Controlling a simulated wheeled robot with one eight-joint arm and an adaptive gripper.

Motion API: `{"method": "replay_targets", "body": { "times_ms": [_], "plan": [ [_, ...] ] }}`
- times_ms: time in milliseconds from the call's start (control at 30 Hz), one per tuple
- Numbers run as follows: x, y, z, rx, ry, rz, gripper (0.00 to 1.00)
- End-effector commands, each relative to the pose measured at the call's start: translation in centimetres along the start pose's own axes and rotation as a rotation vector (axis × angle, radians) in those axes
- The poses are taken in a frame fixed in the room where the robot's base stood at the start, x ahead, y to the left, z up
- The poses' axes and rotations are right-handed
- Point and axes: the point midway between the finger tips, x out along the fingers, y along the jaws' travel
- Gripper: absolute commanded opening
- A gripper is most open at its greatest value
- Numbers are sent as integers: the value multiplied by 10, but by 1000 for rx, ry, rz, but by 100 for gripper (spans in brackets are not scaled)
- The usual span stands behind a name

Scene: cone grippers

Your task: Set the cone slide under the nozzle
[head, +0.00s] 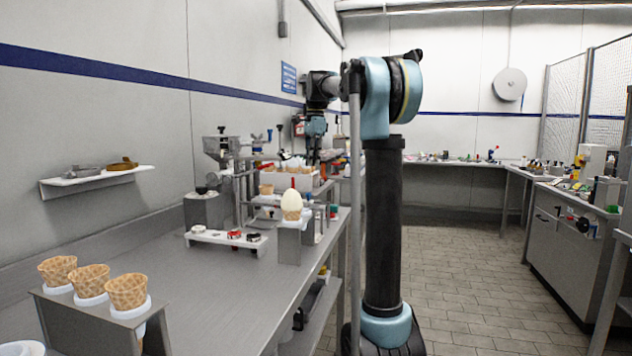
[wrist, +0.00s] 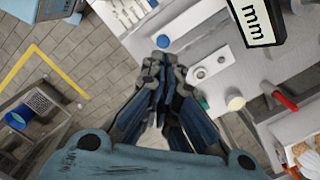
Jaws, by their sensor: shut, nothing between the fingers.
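A cone (head: 291,213) with a pale, egg-shaped top stands upright in a grey metal stand (head: 290,246) near the bench's right edge. A hopper machine (head: 220,146) stands behind it to the left; I cannot clearly make out its nozzle. I cannot tell for sure which part is the cone slide. A red handle (head: 293,183) rises near the cone; a red handle also shows in the wrist view (wrist: 285,100). My gripper (wrist: 158,75) is shut and empty, pointing down over the bench's far end beside a pale plate with holes (wrist: 212,68). In the head view its fingertips are hard to make out.
Several empty waffle cones (head: 90,281) sit in a metal rack at the front left. A low white rack (head: 226,240) holds small round parts. A wall shelf (head: 97,178) is at left. The bench front (head: 220,300) is clear. Open floor (head: 460,270) lies to the right.

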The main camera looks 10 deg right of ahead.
Motion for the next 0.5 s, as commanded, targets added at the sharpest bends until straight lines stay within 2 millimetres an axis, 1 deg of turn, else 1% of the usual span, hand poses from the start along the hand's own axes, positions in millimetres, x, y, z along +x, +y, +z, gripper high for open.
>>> {"method": "replay_targets", "body": {
  "times_ms": [33,100,300,500],
  "plan": [
    [3,5,-9,34,-29,-5,0],
    [9,11,-20,82,-79,-13,0],
    [20,27,-48,217,-226,-50,0],
    [27,45,-74,343,-372,-98,0]
  ]
}}
